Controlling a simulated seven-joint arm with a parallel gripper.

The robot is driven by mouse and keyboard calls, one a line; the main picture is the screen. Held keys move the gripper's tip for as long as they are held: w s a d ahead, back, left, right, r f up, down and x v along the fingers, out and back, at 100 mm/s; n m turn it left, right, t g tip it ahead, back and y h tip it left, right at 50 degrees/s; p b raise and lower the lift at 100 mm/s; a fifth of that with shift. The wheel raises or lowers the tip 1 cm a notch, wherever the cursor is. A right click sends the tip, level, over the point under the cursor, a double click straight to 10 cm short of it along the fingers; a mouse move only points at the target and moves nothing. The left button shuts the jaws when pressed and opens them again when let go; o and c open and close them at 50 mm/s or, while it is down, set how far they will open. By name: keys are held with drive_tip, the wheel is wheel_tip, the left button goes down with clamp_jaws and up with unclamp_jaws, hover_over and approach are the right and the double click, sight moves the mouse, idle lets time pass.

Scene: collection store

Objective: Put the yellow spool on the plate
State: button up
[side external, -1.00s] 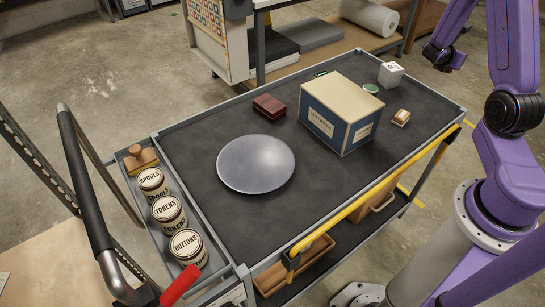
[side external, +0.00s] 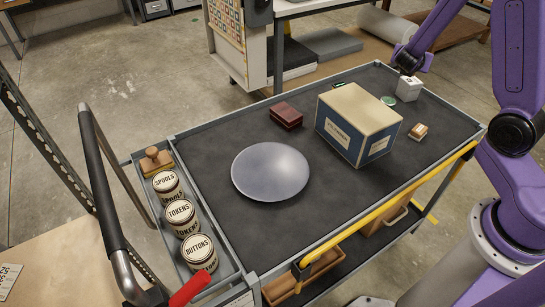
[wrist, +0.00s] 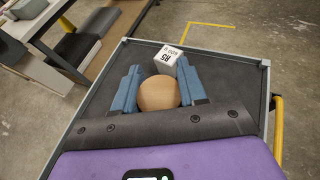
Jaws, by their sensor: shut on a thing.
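The plate (side external: 270,171) is a round grey disc lying bare on the dark cart top, left of the big box, in the side external view. In the wrist view my gripper (wrist: 158,88) has its two blue fingers on either side of the spool (wrist: 158,93). Only the spool's round tan end face shows; its yellow part is hidden. In the side external view the end of my arm is at the cart's far right corner, by the white cube, well away from the plate. The spool cannot be made out there.
A blue and cream box (side external: 357,124) stands between the plate and the far right corner. A white cube (side external: 408,89), a small wooden block (side external: 418,131) and a dark red box (side external: 286,115) are nearby. Labelled tins (side external: 182,217) fill the left side tray. Cart top around the plate is clear.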

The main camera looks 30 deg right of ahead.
drive_tip(key=w+a+n+t+y, duration=0.1)
drive_tip(key=a+n+t+y, duration=0.3)
drive_tip(key=a, duration=1.6)
drive_tip(key=s+a+n+t+y, duration=0.25)
drive_tip(key=s+a, duration=0.25)
drive_tip(key=a, duration=0.5)
drive_tip(key=s+a+n+t+y, duration=0.1)
drive_tip(key=s+a+n+y, duration=0.25)
drive_tip(key=a, duration=0.55)
drive_tip(key=h, duration=0.1)
hover_over(268, 164)
drive_tip(key=f, duration=1.4)
drive_tip(key=shift+s+d+f, duration=0.1)
drive_tip(key=shift+s+f, duration=0.1)
drive_tip(key=shift+w+f, duration=0.2)
drive_tip(key=shift+f, duration=1.55)
drive_tip(key=shift+f, duration=0.1)
